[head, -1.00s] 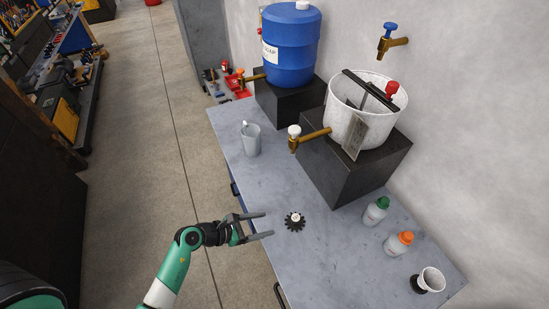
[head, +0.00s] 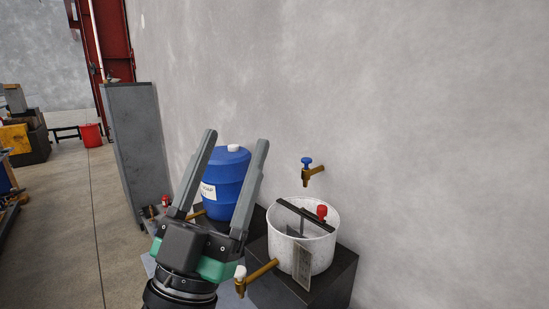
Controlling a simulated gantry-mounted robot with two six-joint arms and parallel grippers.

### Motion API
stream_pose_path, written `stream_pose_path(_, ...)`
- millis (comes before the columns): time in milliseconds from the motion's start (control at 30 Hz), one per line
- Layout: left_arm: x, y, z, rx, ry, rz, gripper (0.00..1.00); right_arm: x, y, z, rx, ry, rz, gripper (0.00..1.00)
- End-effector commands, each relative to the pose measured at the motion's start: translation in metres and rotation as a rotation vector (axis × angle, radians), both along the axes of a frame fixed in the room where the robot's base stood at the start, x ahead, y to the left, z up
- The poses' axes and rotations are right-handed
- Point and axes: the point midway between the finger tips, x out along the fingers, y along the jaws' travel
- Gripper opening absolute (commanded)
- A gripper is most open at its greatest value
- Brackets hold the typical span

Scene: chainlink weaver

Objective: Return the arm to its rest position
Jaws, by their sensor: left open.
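My left gripper (head: 237,137) is raised close to the camera in the head view, pointing up. Its two grey fingers are spread apart with nothing held between them. The blue barrel (head: 231,180) shows behind and between the fingers, at a distance. The lower arm is cut off by the bottom edge of the picture. My right gripper is not in the picture.
A white bucket (head: 321,247) with a red-handled part stands on a dark block (head: 331,283) at right. A brass tap with a white knob (head: 262,272) sticks out in front. A blue-handled wall tap (head: 313,173) is above. A grey cabinet (head: 136,140) stands at left; open floor lies beyond.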

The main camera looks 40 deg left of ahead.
Motion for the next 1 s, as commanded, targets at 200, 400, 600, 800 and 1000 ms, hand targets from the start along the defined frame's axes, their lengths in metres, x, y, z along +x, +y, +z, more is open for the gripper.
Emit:
stream_pose_path(200,-0.009,-0.075,0.029,-0.104,0.027,-0.468,0.70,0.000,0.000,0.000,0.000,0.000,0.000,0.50)
stream_pose_path(400,-0.008,-0.077,0.028,-0.106,0.033,-0.479,0.70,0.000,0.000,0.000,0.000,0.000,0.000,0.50)
stream_pose_path(600,-0.008,-0.076,0.050,-0.106,0.033,-0.476,0.70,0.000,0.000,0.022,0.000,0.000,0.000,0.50)
stream_pose_path(800,-0.008,-0.076,0.131,-0.105,0.033,-0.474,0.70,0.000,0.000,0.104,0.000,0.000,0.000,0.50)
stream_pose_path(1000,-0.008,-0.076,0.219,-0.105,0.033,-0.473,0.70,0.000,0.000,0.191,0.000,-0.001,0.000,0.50)
